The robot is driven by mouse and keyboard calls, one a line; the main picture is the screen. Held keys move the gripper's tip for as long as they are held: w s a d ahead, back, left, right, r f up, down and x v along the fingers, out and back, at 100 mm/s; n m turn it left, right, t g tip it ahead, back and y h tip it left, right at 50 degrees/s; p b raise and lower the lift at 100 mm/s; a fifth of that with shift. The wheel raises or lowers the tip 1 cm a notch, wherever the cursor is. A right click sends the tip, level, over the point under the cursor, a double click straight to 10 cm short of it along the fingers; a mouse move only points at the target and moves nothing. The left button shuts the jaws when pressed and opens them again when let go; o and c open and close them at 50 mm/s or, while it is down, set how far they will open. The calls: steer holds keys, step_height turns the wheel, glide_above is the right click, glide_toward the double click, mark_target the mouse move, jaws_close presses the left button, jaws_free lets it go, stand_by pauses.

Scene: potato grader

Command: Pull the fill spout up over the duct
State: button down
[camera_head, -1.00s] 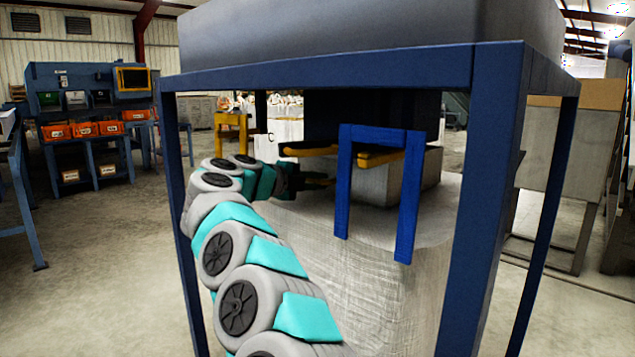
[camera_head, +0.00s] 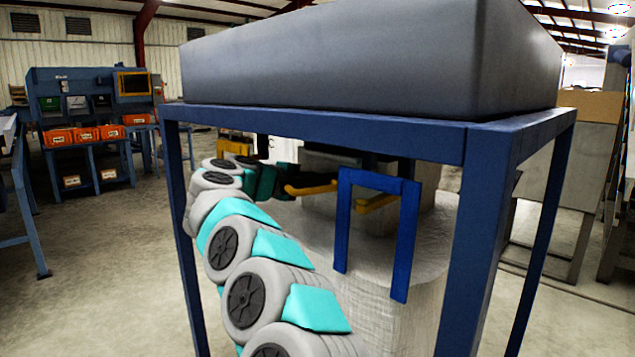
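The fill spout (camera_head: 377,222) is a pale grey fabric column rising from the top of the big whitish bag (camera_head: 425,265) under the blue frame. Its upper part (camera_head: 325,165) reaches up near the dark duct (camera_head: 372,161); I cannot tell whether it is around the duct or beside it. My gripper (camera_head: 285,178) is at the end of my arm, at the left side of the spout's upper part. Its fingers are small, dark and partly hidden, so its grip on the fabric cannot be made out.
Blue frame posts (camera_head: 480,230) and a top rail (camera_head: 320,125) surround the bag under a large grey hopper (camera_head: 370,60). Open floor (camera_head: 100,270) lies left.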

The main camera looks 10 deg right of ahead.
steer(key=shift+r, duration=0.45)
steer(key=c, duration=1.2)
jaws_free()
steer(key=shift+c, duration=0.2)
steer(key=o, duration=0.4)
steer(key=shift+f, duration=0.1)
steer(key=shift+v, duration=3.9)
